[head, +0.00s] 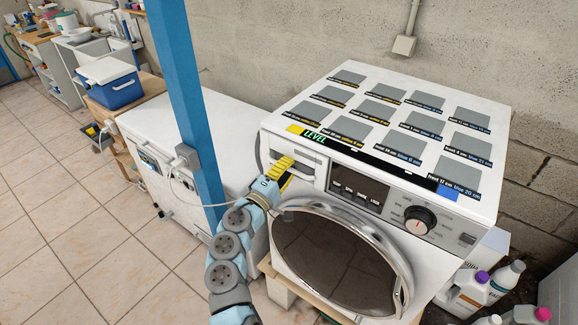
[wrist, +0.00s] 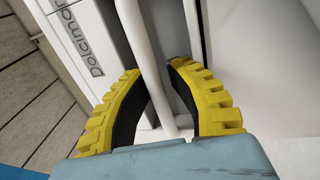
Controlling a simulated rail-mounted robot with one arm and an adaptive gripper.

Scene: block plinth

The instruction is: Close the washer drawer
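The white washer (head: 440,215) has a round dark glass door (head: 335,262) on its front. The washer drawer (head: 306,172) is at the upper left of the front, left of the dark display. My gripper (head: 283,168), with yellow ridged fingers, is right at the drawer, hiding part of it. In the wrist view, my gripper (wrist: 158,68) is open, with a white bar (wrist: 150,70) running between its fingers. The bar is close to the left finger; I cannot tell if they touch. A white face with dark lettering (wrist: 83,40) lies behind. How far the drawer stands out is unclear.
A blue post (head: 188,95) stands left of the washer, before a white chest (head: 205,125). The washer's control knob (head: 420,220) is right of the display. Bottles (head: 505,278) stand at the lower right. Tiled floor (head: 70,240) is free at the left.

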